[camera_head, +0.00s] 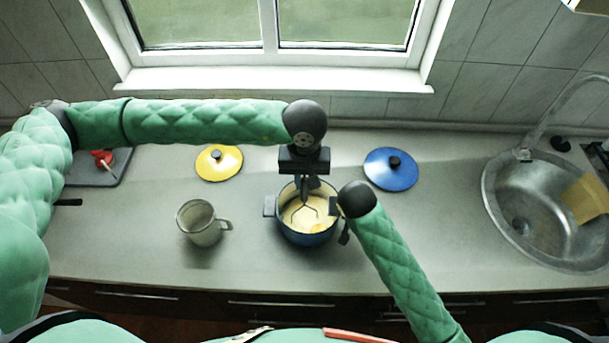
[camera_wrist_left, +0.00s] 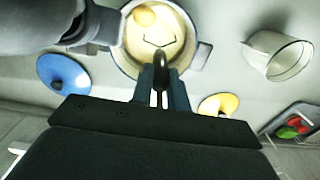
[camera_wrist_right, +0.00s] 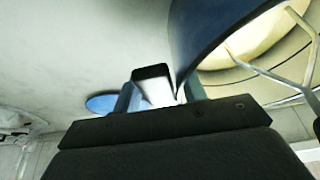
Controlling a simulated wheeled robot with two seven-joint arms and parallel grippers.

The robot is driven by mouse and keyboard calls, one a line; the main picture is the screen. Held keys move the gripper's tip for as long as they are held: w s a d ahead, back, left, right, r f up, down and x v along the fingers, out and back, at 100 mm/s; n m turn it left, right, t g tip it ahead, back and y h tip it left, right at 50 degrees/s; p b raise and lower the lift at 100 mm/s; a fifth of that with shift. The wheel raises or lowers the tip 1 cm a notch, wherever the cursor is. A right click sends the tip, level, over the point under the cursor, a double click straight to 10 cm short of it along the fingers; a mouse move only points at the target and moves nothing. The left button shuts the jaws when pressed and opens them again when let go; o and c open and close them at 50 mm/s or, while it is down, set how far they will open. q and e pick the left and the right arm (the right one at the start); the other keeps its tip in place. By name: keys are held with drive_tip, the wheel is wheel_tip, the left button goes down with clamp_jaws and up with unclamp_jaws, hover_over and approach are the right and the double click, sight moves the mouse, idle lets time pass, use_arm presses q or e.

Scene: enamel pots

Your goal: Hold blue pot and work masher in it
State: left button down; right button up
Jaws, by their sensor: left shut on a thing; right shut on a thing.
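The blue pot (camera_head: 307,239) stands upright on the counter with pale yellow food inside. A rounder yellow lump (camera_wrist_left: 145,17) shows in the food in the left wrist view. My left gripper (camera_head: 308,182) is shut on the masher (camera_head: 304,208) above the pot. The masher's bent wire end is inside the pot, at or in the food; its exact depth is unclear. My right gripper (camera_wrist_right: 160,97) is shut on the pot's right handle (camera_wrist_right: 152,82). In the head view my right forearm partly hides that handle. The pot's left handle (camera_head: 269,206) is free.
A grey mug (camera_head: 201,224) stands left of the pot. A yellow lid (camera_head: 219,163) and a blue lid (camera_head: 390,170) lie behind. A dark tray (camera_head: 97,170) with a red item is far left. A sink (camera_head: 510,225) is at right.

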use_arm(q)
drive_tip(key=shift+f, duration=0.55)
idle(0.6)
drive_tip(key=shift+r, duration=2.75)
drive_tip(key=shift+d, duration=1.2)
drive_tip(key=shift+f, duration=0.2)
drive_tip(key=shift+f, duration=2.05)
drive_tip(key=shift+f, duration=0.5)
drive_tip(key=shift+r, duration=0.1)
